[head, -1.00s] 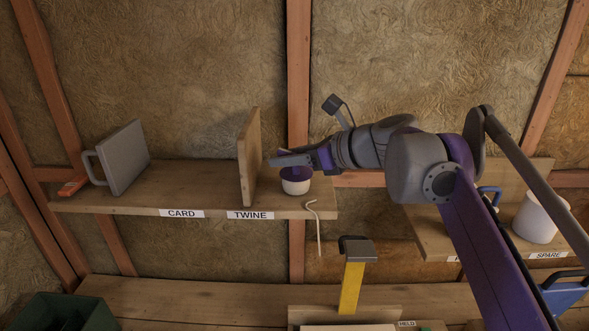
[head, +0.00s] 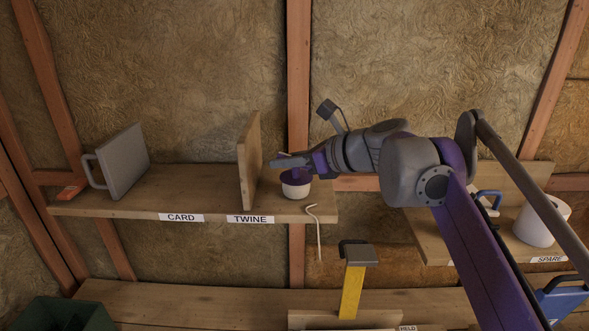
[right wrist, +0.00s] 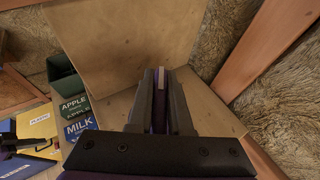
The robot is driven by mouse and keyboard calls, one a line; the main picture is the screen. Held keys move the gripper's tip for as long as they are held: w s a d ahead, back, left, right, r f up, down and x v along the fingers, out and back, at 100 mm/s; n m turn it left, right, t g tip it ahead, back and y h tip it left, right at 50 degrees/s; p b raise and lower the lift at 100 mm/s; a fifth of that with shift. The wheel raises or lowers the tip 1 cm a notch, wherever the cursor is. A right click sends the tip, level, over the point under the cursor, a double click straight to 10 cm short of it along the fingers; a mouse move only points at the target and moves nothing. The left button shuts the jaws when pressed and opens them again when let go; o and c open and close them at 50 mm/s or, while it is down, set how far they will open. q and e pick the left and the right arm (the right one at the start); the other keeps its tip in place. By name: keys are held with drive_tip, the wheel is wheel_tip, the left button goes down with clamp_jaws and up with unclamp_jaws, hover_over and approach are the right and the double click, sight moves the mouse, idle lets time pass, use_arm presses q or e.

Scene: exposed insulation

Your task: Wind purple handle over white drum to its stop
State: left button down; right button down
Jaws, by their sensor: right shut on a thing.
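The white drum (head: 296,191), a small cup-like body with a purple top, stands on the wooden shelf by the TWINE label in the head view. My right gripper (head: 284,162) is just above it, reaching in from the right, its fingers pointing left. In the right wrist view the gripper (right wrist: 161,95) is shut, with a narrow purple piece, the purple handle (right wrist: 159,112), between its fingers. A pale tip shows at the handle's end. Most of the handle is hidden by the fingers. My left gripper is not in view.
A wooden divider (head: 249,160) stands close left of the drum. A pale cord (head: 316,230) hangs over the shelf edge. A grey panel with a handle (head: 124,160) stands further left. A yellow-handled tool (head: 351,288) stands below. A white roll (head: 541,220) sits on the right shelf.

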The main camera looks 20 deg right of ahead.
drive_tip(key=shift+w+d+m+t+h, duration=0.1)
drive_tip(key=shift+d+m+t+h, duration=0.05)
drive_tip(key=shift+m+t+h, duration=0.55)
drive_tip(key=shift+d+f+m+h+b, duration=0.1)
drive_tip(key=shift+m+h+b, duration=0.2)
drive_tip(key=shift+m+h, duration=0.45)
drive_tip(key=shift+d+h, duration=0.1)
drive_tip(key=shift+h, duration=0.15)
drive_tip(key=shift+w, duration=0.1)
